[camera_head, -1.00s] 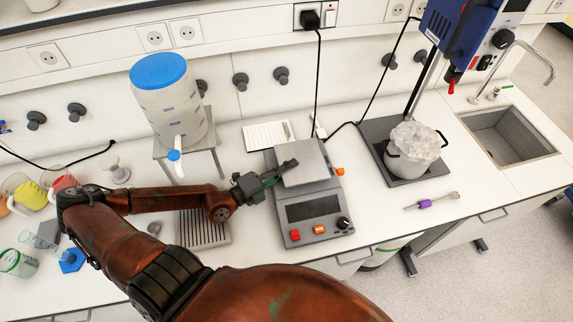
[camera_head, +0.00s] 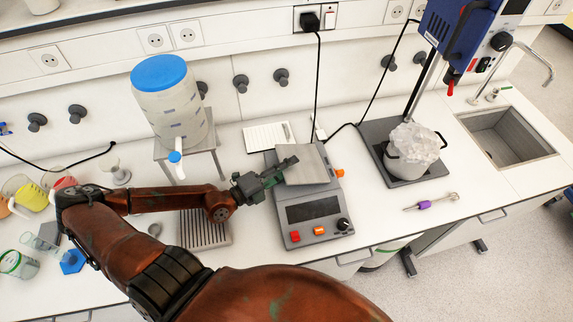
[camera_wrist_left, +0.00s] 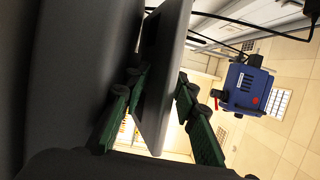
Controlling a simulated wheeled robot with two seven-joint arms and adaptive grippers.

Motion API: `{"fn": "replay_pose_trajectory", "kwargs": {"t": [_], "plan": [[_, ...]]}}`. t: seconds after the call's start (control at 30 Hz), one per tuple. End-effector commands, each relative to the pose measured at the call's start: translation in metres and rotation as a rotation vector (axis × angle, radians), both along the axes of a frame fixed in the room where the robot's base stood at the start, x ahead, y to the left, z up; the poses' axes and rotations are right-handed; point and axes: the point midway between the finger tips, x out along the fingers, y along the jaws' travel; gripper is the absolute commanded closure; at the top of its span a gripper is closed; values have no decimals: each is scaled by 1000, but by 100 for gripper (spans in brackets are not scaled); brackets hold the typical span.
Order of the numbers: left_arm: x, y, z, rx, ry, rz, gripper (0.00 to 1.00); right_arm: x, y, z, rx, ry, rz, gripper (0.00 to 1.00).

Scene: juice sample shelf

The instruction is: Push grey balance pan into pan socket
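The grey balance pan (camera_head: 312,168) is a flat square plate at the top of the grey balance (camera_head: 343,215). It looks slightly tilted there, and the socket is hidden beneath it. My left gripper (camera_head: 287,168) reaches in from the left to the pan's left edge. In the left wrist view the pan (camera_wrist_left: 166,75) stands between the green fingers of the left gripper (camera_wrist_left: 161,78), with one fingertip against each face. The gripper looks shut on the pan's edge. Whether the pan touches its socket cannot be told. My right gripper is not in view.
A dispenser with a blue lid (camera_head: 158,71) stands on a stand at back left. A slotted rack (camera_head: 204,236) lies below my left forearm. A pot of ice (camera_head: 414,147) stands on a dark stirrer base to the right. The counter right of the balance is mostly clear.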

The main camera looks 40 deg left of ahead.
Motion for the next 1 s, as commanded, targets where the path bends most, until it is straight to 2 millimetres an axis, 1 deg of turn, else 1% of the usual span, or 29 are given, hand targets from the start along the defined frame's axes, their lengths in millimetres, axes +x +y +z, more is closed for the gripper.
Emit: {"fn": "replay_pose_trajectory", "kwargs": {"t": [0.03, 0.17, 0.27, 0.7, 0.83, 1.0], "plan": [[-1, 0, -3, 2, 7, -1, 71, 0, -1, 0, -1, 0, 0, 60], [-5, 2, -4, 2, 9, 0, 71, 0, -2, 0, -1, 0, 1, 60], [-14, 5, -5, 3, 11, 1, 71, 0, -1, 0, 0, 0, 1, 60], [-85, 32, -5, 3, 8, 0, 71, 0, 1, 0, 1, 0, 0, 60], [-100, 38, -4, 3, 5, 1, 71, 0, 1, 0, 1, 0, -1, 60], [-110, 41, -3, 0, 2, 0, 71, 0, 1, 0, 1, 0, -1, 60]]}}
